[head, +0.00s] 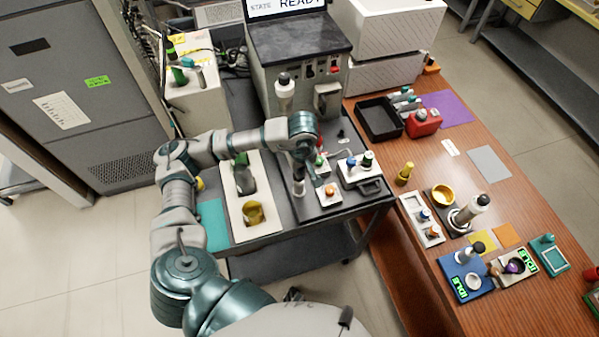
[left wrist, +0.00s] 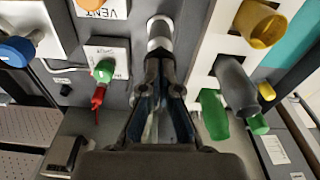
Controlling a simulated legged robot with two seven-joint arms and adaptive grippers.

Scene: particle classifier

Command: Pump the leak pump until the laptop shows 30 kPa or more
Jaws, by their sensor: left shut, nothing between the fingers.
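My left gripper (head: 305,154) is over the dark panel on the cart, and its fingers (left wrist: 161,85) are shut with nothing between them. An upright dark cylinder with a pale metal collar, which looks like the leak pump (head: 298,186), stands on the panel just below the gripper. In the left wrist view its pale collar (left wrist: 160,28) shows at the fingertips; I cannot tell whether they touch. A screen (head: 286,6) at the top edge reads "STATE READY"; it is cut off and no pressure figure shows. My right gripper is not in view.
Beside the pump are an orange knob (head: 329,190) by a "VENT" label (left wrist: 95,10), a green-capped valve with a red part (left wrist: 103,72), and a blue knob (left wrist: 15,50). A white tray (head: 262,228) with a yellow cup and bottles stands left. The wooden table (head: 455,180) is right.

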